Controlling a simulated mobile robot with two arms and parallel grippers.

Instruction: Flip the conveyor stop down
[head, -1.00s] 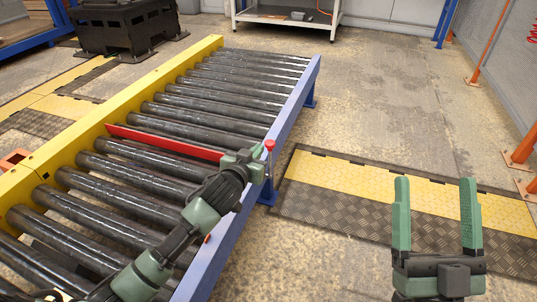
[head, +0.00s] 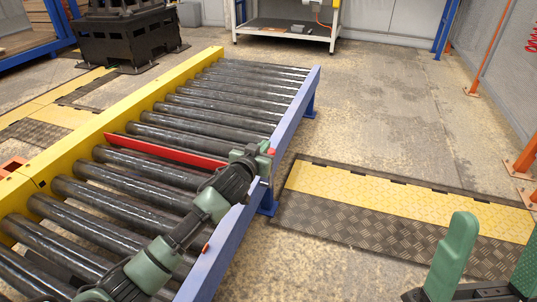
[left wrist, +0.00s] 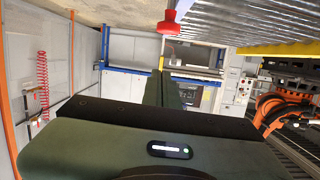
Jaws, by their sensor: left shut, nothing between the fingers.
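The conveyor stop is a long red bar (head: 165,150) lying across the rollers, standing up slightly between two of them. Its red knob (head: 271,152) is at the right side rail. My left gripper (head: 262,158) is shut and empty, right beside the knob; I cannot tell whether they touch. In the left wrist view the knob (left wrist: 168,27) shows at the top, just past the dark green fingers (left wrist: 163,90). My right gripper (head: 488,262) is at the lower right, open, its fingers apart with nothing between them.
The roller conveyor has a yellow left rail (head: 85,148) and a blue right rail (head: 295,105). A yellow and black floor cover (head: 400,205) lies to the right of it. A black stand (head: 130,40) is at the back left.

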